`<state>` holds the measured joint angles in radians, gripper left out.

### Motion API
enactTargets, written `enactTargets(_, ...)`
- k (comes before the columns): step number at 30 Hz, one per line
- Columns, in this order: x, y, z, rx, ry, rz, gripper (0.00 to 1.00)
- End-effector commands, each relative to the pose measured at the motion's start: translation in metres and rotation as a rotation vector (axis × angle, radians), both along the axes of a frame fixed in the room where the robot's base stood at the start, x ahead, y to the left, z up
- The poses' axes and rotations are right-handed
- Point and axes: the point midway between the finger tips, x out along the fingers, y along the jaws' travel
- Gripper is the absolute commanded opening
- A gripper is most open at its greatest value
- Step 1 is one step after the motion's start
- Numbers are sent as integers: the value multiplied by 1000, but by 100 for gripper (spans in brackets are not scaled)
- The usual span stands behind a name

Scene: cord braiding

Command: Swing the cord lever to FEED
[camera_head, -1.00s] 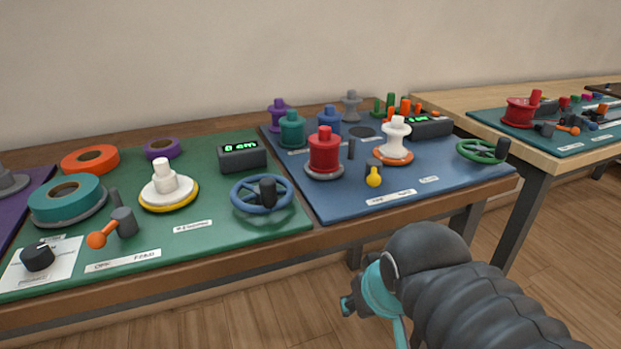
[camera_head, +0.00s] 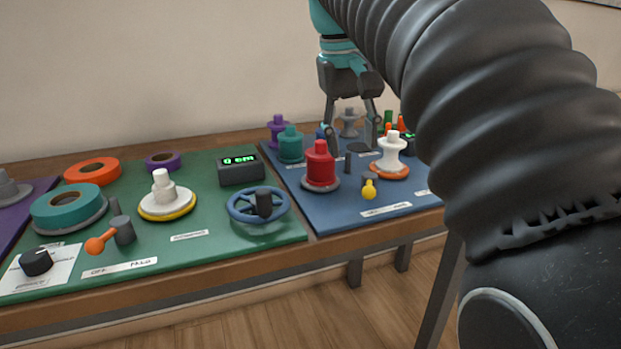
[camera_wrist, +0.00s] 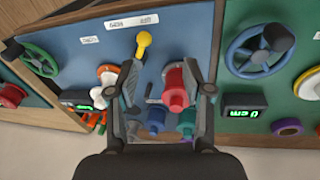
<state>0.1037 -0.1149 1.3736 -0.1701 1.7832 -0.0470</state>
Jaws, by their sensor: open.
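A small lever with a yellow knob (camera_head: 369,190) stands near the front of the blue board (camera_head: 335,212), behind a white label too blurred to read. In the wrist view the yellow lever (camera_wrist: 143,42) shows beyond my fingertips, apart from them. Another lever, with an orange knob (camera_head: 95,246), is on the green board (camera_head: 215,260) at the left, also behind a label. My gripper (camera_head: 350,138) is open and points down over the back part of the blue board. In the wrist view its fingers (camera_wrist: 161,80) are spread, with no object gripped.
A red spool (camera_head: 320,165) and a white spool (camera_head: 390,155) flank the yellow lever. Teal (camera_head: 291,146), purple and grey spools stand behind. A blue handwheel (camera_head: 258,206) and a display (camera_head: 241,169) are on the green board. My arm hides the right side.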

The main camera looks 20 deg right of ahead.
Motion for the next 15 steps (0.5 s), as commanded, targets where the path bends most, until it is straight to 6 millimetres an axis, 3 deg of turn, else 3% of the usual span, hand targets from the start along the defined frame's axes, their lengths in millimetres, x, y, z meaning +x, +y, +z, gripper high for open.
enactTargets(3,12,-10,18,-9,46,-33,50)
enactTargets(8,18,-16,32,-12,86,-62,50)
enactTargets(15,18,-20,23,-14,100,-72,50)
